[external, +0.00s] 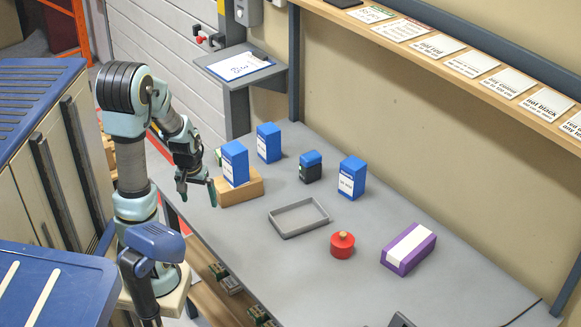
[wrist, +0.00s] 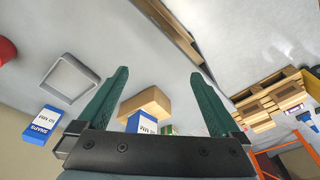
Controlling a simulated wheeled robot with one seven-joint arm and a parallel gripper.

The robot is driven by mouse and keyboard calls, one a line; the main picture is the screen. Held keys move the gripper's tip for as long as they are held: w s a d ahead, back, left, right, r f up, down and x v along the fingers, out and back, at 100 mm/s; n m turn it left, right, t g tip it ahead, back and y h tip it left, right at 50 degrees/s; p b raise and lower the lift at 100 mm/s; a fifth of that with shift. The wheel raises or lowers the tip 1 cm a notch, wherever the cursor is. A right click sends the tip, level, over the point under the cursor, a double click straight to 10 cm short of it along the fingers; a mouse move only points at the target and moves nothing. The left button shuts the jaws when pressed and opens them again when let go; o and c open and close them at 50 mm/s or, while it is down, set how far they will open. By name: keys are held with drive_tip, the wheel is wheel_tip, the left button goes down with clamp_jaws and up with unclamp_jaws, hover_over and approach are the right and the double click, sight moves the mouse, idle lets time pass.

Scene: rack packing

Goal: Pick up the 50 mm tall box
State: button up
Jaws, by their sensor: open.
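Three similar blue boxes with white labels stand upright on the grey table. One blue box (external: 235,163) stands on a wooden block (external: 240,190) and shows partly in the wrist view (wrist: 142,124). A second (external: 269,142) stands behind it. A third (external: 352,177) stands to the right, probably the labelled box at left in the wrist view (wrist: 41,124). The labels are too small to tell surely which box is 50 mm. My gripper (external: 198,192) is open and empty, left of the wooden block and apart from it. Its spread fingers (wrist: 158,74) show in the wrist view.
A shorter black and blue box (external: 310,167) stands between the blue boxes. A grey tray (external: 299,230), a red round object (external: 342,245) and a purple box with a white top (external: 408,249) are nearer the right. A side shelf (external: 240,68) holds a clipboard.

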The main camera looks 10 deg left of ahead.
drive_tip(key=w+d+f+m+t+h+b, duration=0.25)
drive_tip(key=w+d+f+t, duration=0.2)
drive_tip(key=w+d, duration=0.8)
drive_tip(key=m+t+h+b, duration=0.4)
drive_tip(key=h, duration=0.2)
approach(346, 176)
drive_tip(key=x, duration=0.7)
drive_tip(key=shift+d+f+p, duration=0.1)
drive_tip(key=shift+p, duration=0.3)
drive_tip(key=shift+p+x, duration=1.1)
drive_tip(key=shift+x, duration=1.95)
drive_tip(key=c, duration=1.5)
